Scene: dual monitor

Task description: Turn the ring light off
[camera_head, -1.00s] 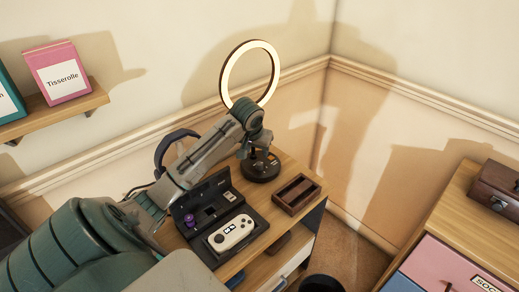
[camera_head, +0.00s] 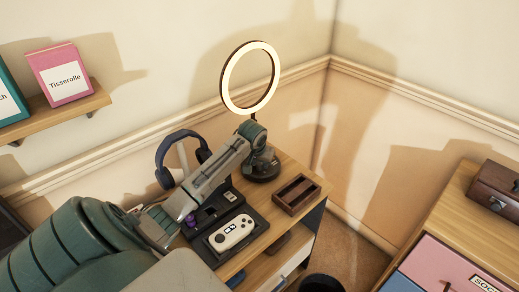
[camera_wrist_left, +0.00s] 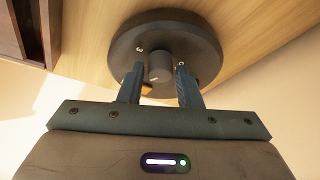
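The ring light (camera_head: 250,78) stands at the back of the wooden desk, and its ring glows bright. Its round dark base (camera_head: 262,174) is partly hidden by my left gripper (camera_head: 260,156). In the left wrist view, the base (camera_wrist_left: 205,42) carries a short dark round knob (camera_wrist_left: 160,66) with small white marks around it. The fingers of my left gripper (camera_wrist_left: 159,78) are open, one on each side of the knob, with a narrow gap visible on the left side. My right gripper is not in view.
A black case with a white controller (camera_head: 231,233) lies below my left arm. A brown wooden tray (camera_head: 296,195) sits right of the base. Dark headphones (camera_head: 163,165) stand at the left. A shelf (camera_head: 60,112) and a drawer cabinet (camera_head: 450,225) flank the desk.

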